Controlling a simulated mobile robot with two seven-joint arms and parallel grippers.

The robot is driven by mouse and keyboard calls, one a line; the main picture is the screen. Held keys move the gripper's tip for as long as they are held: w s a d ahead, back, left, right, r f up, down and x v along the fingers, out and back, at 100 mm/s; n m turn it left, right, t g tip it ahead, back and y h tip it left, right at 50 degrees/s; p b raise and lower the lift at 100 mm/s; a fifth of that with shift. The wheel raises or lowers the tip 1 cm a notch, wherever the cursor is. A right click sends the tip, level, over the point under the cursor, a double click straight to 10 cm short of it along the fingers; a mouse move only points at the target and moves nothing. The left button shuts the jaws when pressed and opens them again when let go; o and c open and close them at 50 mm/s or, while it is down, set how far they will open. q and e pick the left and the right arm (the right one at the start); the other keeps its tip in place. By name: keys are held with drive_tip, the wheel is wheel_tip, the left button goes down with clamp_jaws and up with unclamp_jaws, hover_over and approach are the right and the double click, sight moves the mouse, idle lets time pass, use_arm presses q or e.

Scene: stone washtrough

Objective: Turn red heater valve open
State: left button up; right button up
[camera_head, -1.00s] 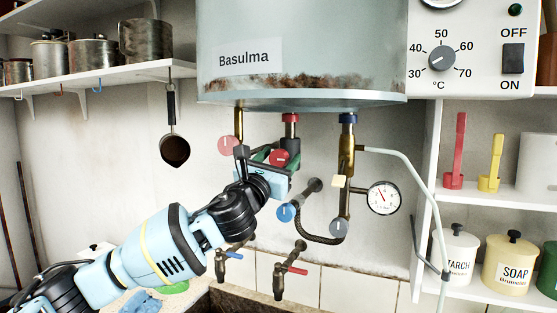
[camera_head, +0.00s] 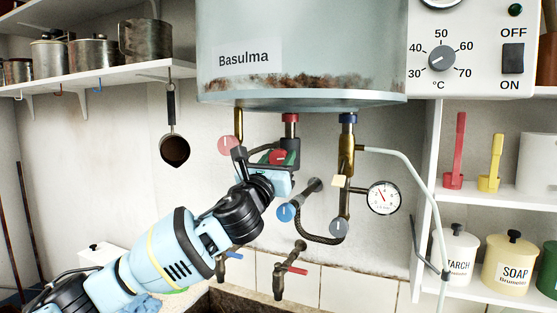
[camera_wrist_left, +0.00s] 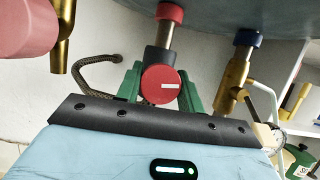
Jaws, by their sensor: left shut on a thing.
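The red heater valve (camera_head: 278,157) is a round red knob on the pipe with a red collar below the boiler. In the left wrist view the knob (camera_wrist_left: 162,85) faces me, and its white mark lies about level. My left gripper (camera_wrist_left: 160,92) has its green fingers on both sides of the knob, shut on it. In the head view my left gripper (camera_head: 286,161) partly covers the knob. My right gripper is in neither view.
A paler red round knob (camera_head: 228,145) hangs close left of my gripper. A blue knob (camera_head: 285,211), a grey knob (camera_head: 338,228), a braided hose and a pressure gauge (camera_head: 384,198) sit right and below. The boiler (camera_head: 300,60) is close above. Taps (camera_head: 290,268) stick out below.

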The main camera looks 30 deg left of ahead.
use_arm(q)
drive_tip(key=n+y, duration=0.1)
drive_tip(key=n, duration=0.2)
drive_tip(key=n+g+y, duration=0.1)
drive_tip(key=n+y, duration=0.1)
drive_tip(key=n, duration=0.1)
drive_tip(key=shift+d+n, duration=0.1)
drive_tip(key=shift+n, duration=0.3)
drive_tip(key=n+g+y, duration=0.1)
drive_tip(key=n+y, duration=0.1)
drive_tip(key=n, duration=0.3)
drive_tip(key=n+g, duration=0.1)
drive_tip(key=n, duration=0.1)
drive_tip(key=n+g+y, duration=0.1)
drive_tip(key=n, duration=0.2)
drive_tip(key=shift+y, duration=0.3)
drive_tip(key=shift+n+g, duration=0.7)
drive_tip(key=shift+n, duration=1.1)
drive_tip(key=o, duration=1)
